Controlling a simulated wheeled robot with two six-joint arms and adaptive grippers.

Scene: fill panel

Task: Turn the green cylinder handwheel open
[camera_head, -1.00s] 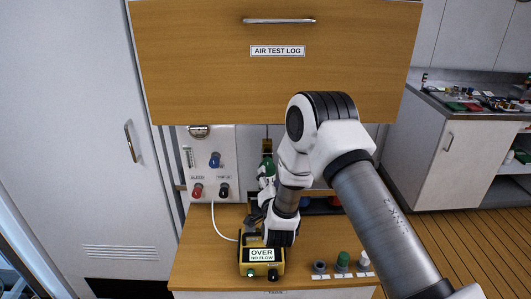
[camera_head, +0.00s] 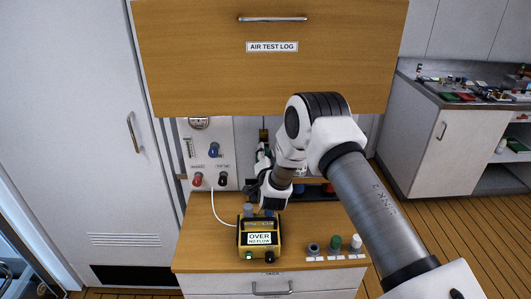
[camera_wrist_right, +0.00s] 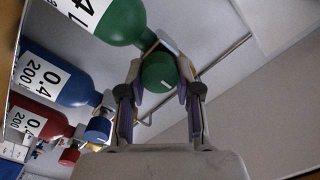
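The green cylinder (camera_wrist_right: 118,18) shows at the top of the wrist view, its neck pointing toward the gripper. Its round green handwheel (camera_wrist_right: 159,73) sits between the two fingers of my right gripper (camera_wrist_right: 160,80). The fingers stand one on each side of the handwheel, with what look like narrow gaps; contact is not clear. In the head view my right arm reaches over the desk to the fill panel and largely hides the cylinder and the handwheel. My left gripper is not in view.
A yellow box (camera_head: 260,238) reading OVER NO FLOW stands on the desk (camera_head: 200,255). The AIR TEST LOG cabinet (camera_head: 270,75) overhangs the back. Colored knobs stand at the right front.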

